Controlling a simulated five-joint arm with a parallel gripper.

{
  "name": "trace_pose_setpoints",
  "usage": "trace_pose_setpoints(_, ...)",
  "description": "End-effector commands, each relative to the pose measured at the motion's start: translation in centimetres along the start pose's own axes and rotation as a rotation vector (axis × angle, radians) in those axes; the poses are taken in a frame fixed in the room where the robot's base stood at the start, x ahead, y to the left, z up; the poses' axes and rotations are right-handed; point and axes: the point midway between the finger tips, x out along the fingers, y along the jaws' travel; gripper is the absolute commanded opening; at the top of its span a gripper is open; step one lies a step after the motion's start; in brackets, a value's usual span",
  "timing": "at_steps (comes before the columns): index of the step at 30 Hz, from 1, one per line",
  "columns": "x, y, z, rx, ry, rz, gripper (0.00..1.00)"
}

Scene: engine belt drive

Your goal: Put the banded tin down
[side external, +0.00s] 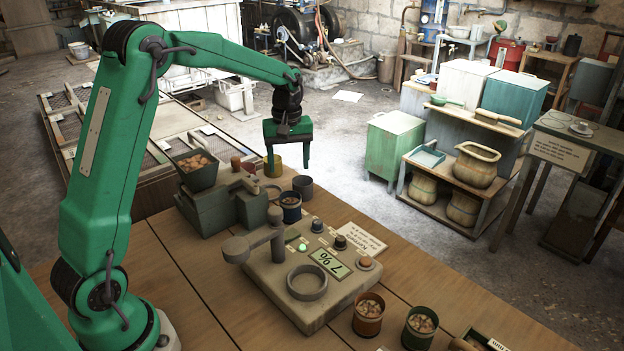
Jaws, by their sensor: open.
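A dark blue tin with a paler band (290,208) stands upright on the wooden bench beside the grey-green machine, with brown contents in its open top. It looks like the banded tin. My green gripper (288,168) hangs above and behind it in the picture, fingers pointing down. The fingers are apart with nothing between them. The tin is below the fingers and not touching them. An olive-yellow tin (273,170) shows partly behind my left finger. A dark grey tin (303,188) stands just behind the blue one.
The meter (305,285) with a round cup holder, post and lit display stands at the bench middle. A block machine with a hopper of nuts (195,168) is left of the tins. A rust tin (368,312) and a green tin (420,326) stand at front right.

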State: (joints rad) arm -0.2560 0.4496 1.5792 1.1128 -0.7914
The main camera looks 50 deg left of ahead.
Motion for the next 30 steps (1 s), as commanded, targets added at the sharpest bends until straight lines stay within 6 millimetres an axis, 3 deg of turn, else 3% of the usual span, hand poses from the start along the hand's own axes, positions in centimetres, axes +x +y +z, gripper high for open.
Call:
trace_pose_setpoints(22, -0.6, 0.0, 0.1, 0.006, 0.002, 0.002, 0.65)
trace_pose_setpoints(30, -3.0, -0.7, 2.2, 0.088, 0.032, 0.031, 0.65)
